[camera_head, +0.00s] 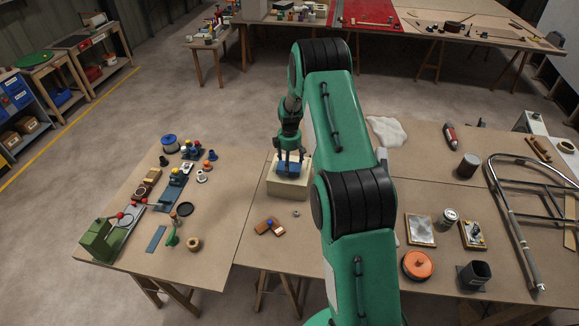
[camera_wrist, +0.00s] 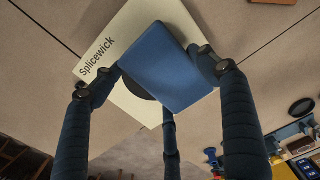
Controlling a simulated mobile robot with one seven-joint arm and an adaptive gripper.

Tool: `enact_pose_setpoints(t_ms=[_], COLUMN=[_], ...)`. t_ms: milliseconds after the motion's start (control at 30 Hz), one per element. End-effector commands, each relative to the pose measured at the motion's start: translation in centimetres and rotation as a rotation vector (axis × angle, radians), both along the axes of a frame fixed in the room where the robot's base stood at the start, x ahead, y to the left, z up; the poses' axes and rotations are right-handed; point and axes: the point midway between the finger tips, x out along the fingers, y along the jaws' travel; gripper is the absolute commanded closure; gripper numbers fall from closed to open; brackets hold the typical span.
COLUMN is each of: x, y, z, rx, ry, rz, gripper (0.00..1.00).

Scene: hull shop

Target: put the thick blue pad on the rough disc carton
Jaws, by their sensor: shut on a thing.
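My gripper (camera_head: 289,158) points down and is shut on the thick blue pad (camera_head: 288,169). In the wrist view the pad (camera_wrist: 168,68) lies between the fingertips, which touch it at opposite sides. Directly under it is a cream carton (camera_head: 287,190), lettered "Splicewick" in the wrist view (camera_wrist: 105,52). The pad covers much of the carton's top and sits turned relative to its edges. Part of a dark round mark shows beside the pad. I cannot tell whether the pad touches the carton or hangs just above it.
A wooden block with a blue part (camera_head: 269,227) and a small ring (camera_head: 296,213) lie in front of the carton. The left table holds a green machine (camera_head: 103,238), a blue strip (camera_head: 156,239) and a spool (camera_head: 194,244). A white cloth (camera_head: 386,131) lies behind my arm.

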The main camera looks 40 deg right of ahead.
Motion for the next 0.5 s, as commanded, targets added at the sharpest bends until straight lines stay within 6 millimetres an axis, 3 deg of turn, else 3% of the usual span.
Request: enact_pose_setpoints(t_ms=[500], x=[-0.01], y=[0.01], z=[-1.19], rx=[0.0], ry=[0.0], rz=[0.0], gripper=[0.49])
